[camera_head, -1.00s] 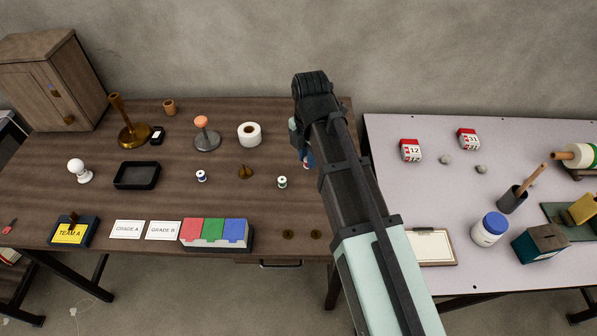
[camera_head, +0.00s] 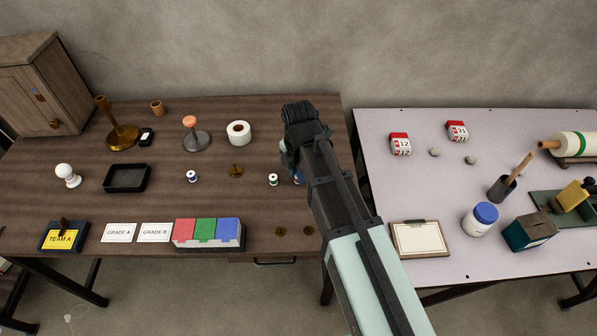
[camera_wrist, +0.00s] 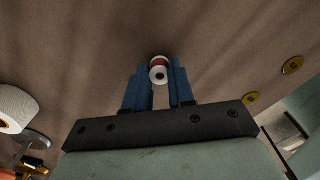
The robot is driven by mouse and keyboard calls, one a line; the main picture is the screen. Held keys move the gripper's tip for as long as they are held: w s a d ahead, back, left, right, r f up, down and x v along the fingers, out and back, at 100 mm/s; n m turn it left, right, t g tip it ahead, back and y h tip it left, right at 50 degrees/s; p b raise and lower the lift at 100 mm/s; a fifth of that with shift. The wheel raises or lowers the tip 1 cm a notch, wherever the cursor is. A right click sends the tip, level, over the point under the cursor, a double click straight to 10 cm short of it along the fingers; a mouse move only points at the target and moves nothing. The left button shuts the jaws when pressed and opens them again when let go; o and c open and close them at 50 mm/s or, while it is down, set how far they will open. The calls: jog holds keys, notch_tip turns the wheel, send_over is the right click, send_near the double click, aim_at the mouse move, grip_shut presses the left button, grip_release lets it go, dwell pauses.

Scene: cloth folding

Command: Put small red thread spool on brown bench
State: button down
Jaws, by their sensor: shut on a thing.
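In the wrist view a small red thread spool (camera_wrist: 159,70) with white ends sits between the blue fingertips of my gripper (camera_wrist: 160,80). The fingers are shut on it. In the head view my gripper (camera_head: 298,178) is over the right end of the brown bench (camera_head: 200,220), mostly hidden by my arm, and the red spool cannot be seen there. The wrist view shows the brown surface behind the spool; I cannot tell whether the spool touches it.
A green spool (camera_head: 273,180) stands just left of my gripper, with a blue spool (camera_head: 192,176) and a brass piece (camera_head: 235,171) further left. A white roll (camera_head: 238,132) stands behind. Two brass discs (camera_head: 281,231) lie in front. A pale table (camera_head: 440,190) adjoins at right.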

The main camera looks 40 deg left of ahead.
jog(key=shift+f, duration=0.1)
jog(key=c, duration=1)
grip_release()
jog(key=shift+o, duration=0.2)
notch_tip(320, 180, up, 12)
